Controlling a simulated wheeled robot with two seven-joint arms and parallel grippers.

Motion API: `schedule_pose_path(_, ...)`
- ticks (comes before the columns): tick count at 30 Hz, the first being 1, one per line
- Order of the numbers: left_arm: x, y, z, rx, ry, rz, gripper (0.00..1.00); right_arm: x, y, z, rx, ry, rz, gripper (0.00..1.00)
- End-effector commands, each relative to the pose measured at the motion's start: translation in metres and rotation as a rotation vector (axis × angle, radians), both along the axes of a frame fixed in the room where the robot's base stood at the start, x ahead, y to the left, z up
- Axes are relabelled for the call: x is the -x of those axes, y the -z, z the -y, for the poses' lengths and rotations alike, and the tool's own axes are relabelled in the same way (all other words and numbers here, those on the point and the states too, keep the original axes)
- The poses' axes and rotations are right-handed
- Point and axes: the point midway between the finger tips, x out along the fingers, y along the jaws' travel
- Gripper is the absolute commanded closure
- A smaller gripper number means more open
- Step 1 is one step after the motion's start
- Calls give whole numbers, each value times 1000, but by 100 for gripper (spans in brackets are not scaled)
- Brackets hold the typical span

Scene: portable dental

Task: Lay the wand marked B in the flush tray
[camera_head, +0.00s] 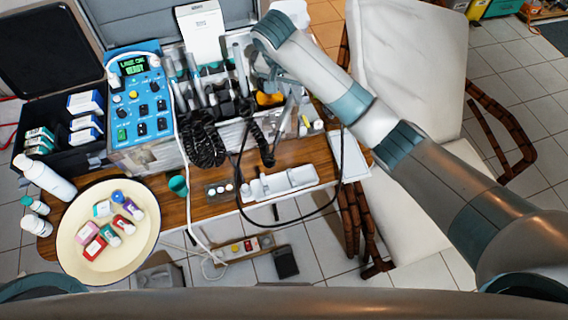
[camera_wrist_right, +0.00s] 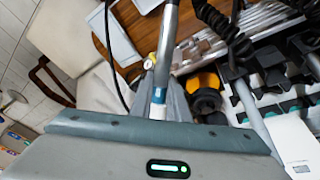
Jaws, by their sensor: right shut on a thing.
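My right gripper (camera_head: 280,88) is over the right part of the dental unit, below my bent wrist. It is shut on a grey wand (camera_head: 286,118), which also shows in the right wrist view (camera_wrist_right: 168,42) with a blue and white band near the jaws. No letter on it is legible. A long white tray (camera_head: 297,180), which looks like the flush tray, lies at the table's front edge, below and apart from the gripper. Several other wands (camera_head: 240,68) stand in the unit's holder to the left. My left gripper is not in view.
Black coiled hoses (camera_head: 205,140) and a looping black cable (camera_head: 341,175) hang around the tray. An orange-and-black part (camera_head: 269,99) sits beside the gripper. A pale chair (camera_head: 415,70) stands right.

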Motion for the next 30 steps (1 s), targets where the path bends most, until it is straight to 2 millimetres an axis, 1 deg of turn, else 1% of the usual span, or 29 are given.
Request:
schedule_pose_path(1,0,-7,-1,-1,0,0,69,3,5,-3,-8,36,-34,100)
schedule_pose_path(5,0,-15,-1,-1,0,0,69,14,27,-13,-43,143,-114,100)
schedule_pose_path(9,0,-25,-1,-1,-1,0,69,30,52,-22,-92,268,-203,100)
schedule_pose_path(11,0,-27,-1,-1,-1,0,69,34,61,-24,-112,310,-227,100)
schedule_pose_path(17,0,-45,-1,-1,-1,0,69,63,100,-27,-209,515,-337,100)
schedule_pose_path(21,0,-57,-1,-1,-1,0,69,88,128,-27,-296,662,-401,100)
schedule_pose_path(24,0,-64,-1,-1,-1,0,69,106,146,-26,-356,753,-433,100)
schedule_pose_path(27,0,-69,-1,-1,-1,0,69,118,159,-24,-402,815,-451,100)
schedule_pose_path(30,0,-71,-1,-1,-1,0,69,125,166,-23,-429,852,-461,100)
